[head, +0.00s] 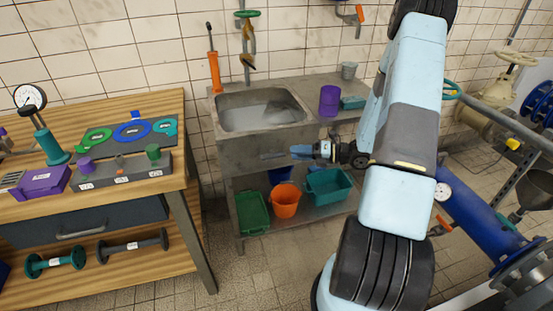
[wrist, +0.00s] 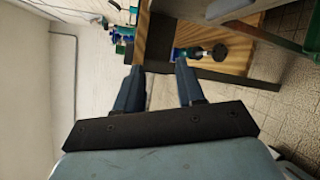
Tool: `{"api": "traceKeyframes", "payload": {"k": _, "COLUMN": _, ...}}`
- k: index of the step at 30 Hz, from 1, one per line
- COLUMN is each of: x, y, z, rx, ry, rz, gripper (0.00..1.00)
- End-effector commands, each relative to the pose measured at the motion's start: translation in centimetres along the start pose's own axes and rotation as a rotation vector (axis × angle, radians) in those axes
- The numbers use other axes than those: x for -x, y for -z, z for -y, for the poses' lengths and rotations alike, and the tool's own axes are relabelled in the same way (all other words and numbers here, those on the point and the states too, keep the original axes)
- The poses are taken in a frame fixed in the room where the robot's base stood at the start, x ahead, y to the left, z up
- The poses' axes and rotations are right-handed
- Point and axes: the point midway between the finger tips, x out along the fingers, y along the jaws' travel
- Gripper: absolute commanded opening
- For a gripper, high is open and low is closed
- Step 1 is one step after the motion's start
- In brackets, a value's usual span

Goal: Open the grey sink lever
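The sink (head: 262,110) is a grey metal basin in a bench against the tiled wall in the head view. A standing pipe tap (head: 247,40) rises behind it, with a teal handle on top and yellowish parts below. I cannot make out a distinct grey lever. My gripper (head: 282,154) is in front of the bench, below the basin rim, pointing left and apart from the tap. In the wrist view my gripper (wrist: 160,68) has its two fingers spread with nothing between them.
A wooden workbench (head: 125,108) with tools stands at left. On the sink bench are a purple cup (head: 329,100) and a teal tray (head: 353,103). An orange bucket (head: 286,200) and bins sit on its lower shelf. Blue pipework (head: 480,215) is at right.

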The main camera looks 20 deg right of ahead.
Motion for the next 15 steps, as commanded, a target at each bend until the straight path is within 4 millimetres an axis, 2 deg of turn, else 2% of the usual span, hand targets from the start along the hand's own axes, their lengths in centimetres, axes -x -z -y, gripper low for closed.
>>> {"api": "traceKeyframes", "payload": {"k": 1, "x": 0.5, "y": 0.3, "z": 1.7, "rx": -0.071, "ry": -0.002, "rz": 0.050, "gripper": 0.38}}
{"api": "traceKeyframes", "payload": {"k": 6, "x": 1.7, "y": 0.7, "z": 6.2, "rx": -0.275, "ry": -0.016, "rz": 0.204, "gripper": 0.38}}
{"api": "traceKeyframes", "payload": {"k": 10, "x": 2.4, "y": 1.2, "z": 8.6, "rx": -0.381, "ry": -0.026, "rz": 0.286, "gripper": 0.38}}
{"api": "traceKeyframes", "payload": {"k": 15, "x": 2.8, "y": 1.4, "z": 10.1, "rx": -0.444, "ry": -0.032, "rz": 0.339, "gripper": 0.38}}
